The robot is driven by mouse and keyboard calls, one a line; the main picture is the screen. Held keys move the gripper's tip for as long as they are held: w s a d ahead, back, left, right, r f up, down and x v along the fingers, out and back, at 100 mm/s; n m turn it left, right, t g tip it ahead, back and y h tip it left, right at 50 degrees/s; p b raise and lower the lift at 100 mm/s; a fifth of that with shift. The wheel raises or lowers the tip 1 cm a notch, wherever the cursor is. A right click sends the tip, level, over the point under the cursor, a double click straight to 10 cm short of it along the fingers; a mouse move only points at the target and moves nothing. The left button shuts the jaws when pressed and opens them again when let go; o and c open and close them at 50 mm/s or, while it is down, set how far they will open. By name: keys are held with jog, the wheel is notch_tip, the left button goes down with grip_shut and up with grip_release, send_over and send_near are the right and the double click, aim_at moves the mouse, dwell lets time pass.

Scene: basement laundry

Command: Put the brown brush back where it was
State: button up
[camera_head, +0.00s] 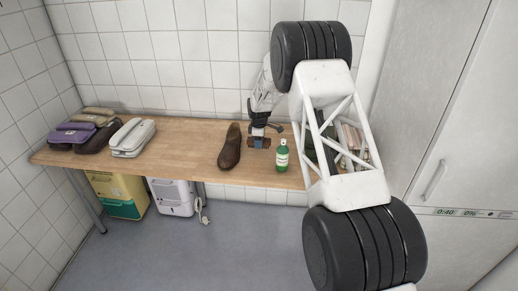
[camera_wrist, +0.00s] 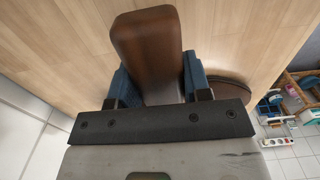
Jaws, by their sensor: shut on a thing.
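My gripper (camera_head: 258,142) is over the wooden table, between a brown shoe and a green bottle. In the wrist view my gripper (camera_wrist: 156,88) has its blue-padded fingers shut on both sides of the brown brush (camera_wrist: 147,42), a smooth rounded block. In the head view the brush is mostly hidden by my gripper; only a small brown part shows. I cannot tell whether it touches the table top. The brown shoe (camera_head: 230,148) lies just left of my gripper; a brown rounded edge in the wrist view (camera_wrist: 224,92) appears to be part of it.
The green bottle (camera_head: 282,156) stands close to the right of my gripper. A white device (camera_head: 133,138) and several purple and brown items (camera_head: 74,133) fill the table's left end. Bare wooden table (camera_head: 185,150) lies between. Books and my arm occupy the right end, near a tall cabinet (camera_head: 440,110).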

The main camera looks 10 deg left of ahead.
jog(key=shift+f, duration=1.85)
jog(key=shift+f, duration=0.2)
jog(key=o, duration=0.8)
jog(key=shift+o, duration=0.2)
jog(key=shift+r, duration=0.1)
jog(key=shift+r, duration=6.1)
jog(key=shift+r, duration=0.1)
